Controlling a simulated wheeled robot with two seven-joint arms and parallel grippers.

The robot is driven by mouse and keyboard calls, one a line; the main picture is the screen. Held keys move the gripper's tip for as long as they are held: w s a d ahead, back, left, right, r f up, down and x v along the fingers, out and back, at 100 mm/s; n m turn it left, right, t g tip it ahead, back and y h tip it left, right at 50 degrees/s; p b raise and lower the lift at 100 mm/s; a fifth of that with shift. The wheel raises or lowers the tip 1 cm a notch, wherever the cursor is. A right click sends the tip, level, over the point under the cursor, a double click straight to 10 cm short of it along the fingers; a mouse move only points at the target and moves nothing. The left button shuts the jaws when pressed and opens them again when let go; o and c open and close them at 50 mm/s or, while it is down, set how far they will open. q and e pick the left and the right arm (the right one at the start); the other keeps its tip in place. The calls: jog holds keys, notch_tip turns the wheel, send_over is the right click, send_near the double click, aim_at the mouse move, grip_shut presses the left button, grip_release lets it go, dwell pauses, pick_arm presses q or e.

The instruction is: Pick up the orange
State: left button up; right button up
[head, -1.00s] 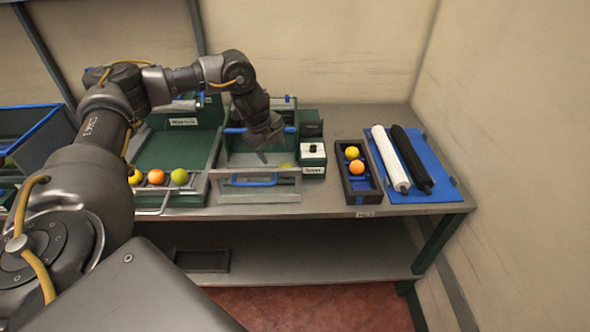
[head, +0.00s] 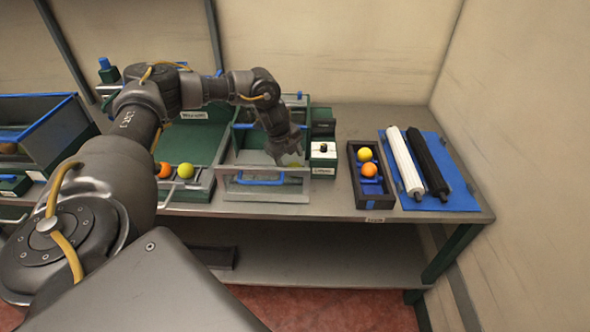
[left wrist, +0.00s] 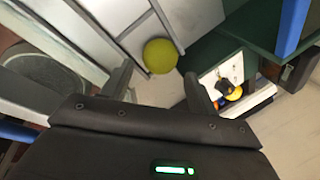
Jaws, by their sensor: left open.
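A yellow-green ball (head: 293,168) lies in the grey-and-green bin (head: 233,181) in the middle of the bench, partly hidden in the head view. My left gripper (head: 290,158) points down into this bin and is open, close to the ball. In the left wrist view the ball (left wrist: 160,56) shows just beyond and between the spread fingers, with nothing held. An orange ball (head: 368,170) and a yellow ball (head: 365,154) sit in the small dark tray (head: 352,186). Another orange ball (head: 163,170) and a green-yellow ball (head: 185,170) sit at the front of the left bin.
A small white-topped box (head: 323,150) stands right of the middle bin, close to my gripper. A blue mat (head: 444,200) with a white roller (head: 404,163) and a black roller (head: 427,165) lies at right. Bench is clear between box and dark tray.

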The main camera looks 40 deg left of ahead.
aim_at(293, 165)
pick_arm(q)
jog(key=shift+f, duration=0.2)
jog(key=p+x, duration=0.1)
jog(key=x, duration=0.3)
jog(key=shift+w+f+p, duration=0.2)
jog(key=shift+f+p, duration=0.15)
jog(key=shift+p, duration=0.05)
jog(key=c, duration=0.8)
notch_tip(293, 165, up, 9)
jog(key=shift+b, duration=1.05)
jog(key=shift+r, duration=0.55)
